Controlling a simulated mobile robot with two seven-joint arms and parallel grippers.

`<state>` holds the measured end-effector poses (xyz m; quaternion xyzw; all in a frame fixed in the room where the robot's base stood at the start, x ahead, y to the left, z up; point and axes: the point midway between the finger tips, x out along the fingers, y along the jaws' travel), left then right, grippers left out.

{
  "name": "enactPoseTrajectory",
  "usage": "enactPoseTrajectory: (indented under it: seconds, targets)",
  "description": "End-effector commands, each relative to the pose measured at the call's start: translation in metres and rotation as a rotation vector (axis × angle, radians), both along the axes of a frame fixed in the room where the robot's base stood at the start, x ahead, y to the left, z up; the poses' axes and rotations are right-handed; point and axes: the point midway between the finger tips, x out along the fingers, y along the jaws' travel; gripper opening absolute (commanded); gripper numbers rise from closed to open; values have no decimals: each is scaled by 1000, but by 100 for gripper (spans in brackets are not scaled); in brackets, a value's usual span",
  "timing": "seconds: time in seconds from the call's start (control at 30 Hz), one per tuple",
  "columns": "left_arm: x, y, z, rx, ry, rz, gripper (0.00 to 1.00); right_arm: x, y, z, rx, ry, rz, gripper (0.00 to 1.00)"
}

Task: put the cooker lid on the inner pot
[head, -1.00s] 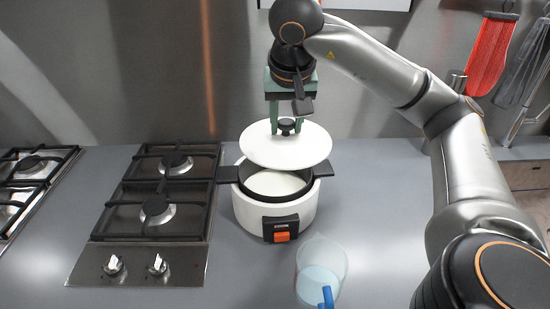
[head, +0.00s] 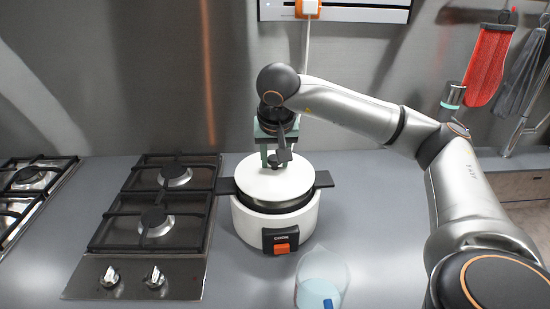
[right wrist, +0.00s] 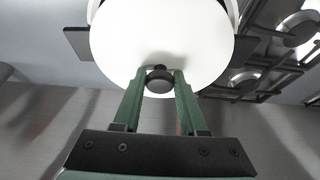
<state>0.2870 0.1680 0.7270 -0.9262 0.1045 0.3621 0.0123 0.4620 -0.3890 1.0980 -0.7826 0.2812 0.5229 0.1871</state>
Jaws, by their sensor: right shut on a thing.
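The white round cooker lid (head: 262,181) is over the mouth of the dark-rimmed inner pot (head: 290,208), which sits in the white cooker (head: 240,222). The lid covers most of the opening, and the pot's dark rim shows below its front edge. I cannot tell if the lid touches the rim all round. My right gripper (head: 272,160) is shut on the lid's black knob. In the right wrist view its green fingers (right wrist: 160,82) flank the black knob (right wrist: 159,87) at the edge of the white lid (right wrist: 150,35). My left gripper is not in view.
A clear jug (head: 322,277) with bluish contents stands in front of the cooker. A gas hob (head: 100,240) lies to its left, with another at the far left. Red and grey utensils hang at the right. The counter right of the cooker is clear.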

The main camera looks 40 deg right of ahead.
Motion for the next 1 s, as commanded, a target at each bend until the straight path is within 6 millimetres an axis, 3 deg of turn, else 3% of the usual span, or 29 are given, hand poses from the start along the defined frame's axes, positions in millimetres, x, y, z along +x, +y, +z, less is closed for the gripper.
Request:
enactPoseTrajectory:
  seconds: [0.47, 0.5, 0.77, 1.0]
  targets:
    - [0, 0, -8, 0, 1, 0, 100, 0, 0, -11, 0, -2, -1, 0]
    - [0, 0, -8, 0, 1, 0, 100, 0, 0, -12, 0, 0, 0, 44]
    - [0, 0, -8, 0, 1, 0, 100, 0, 0, -11, 0, 0, 0, 72]
    - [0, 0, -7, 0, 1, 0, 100, 0, 0, -11, 0, 0, 0, 72]
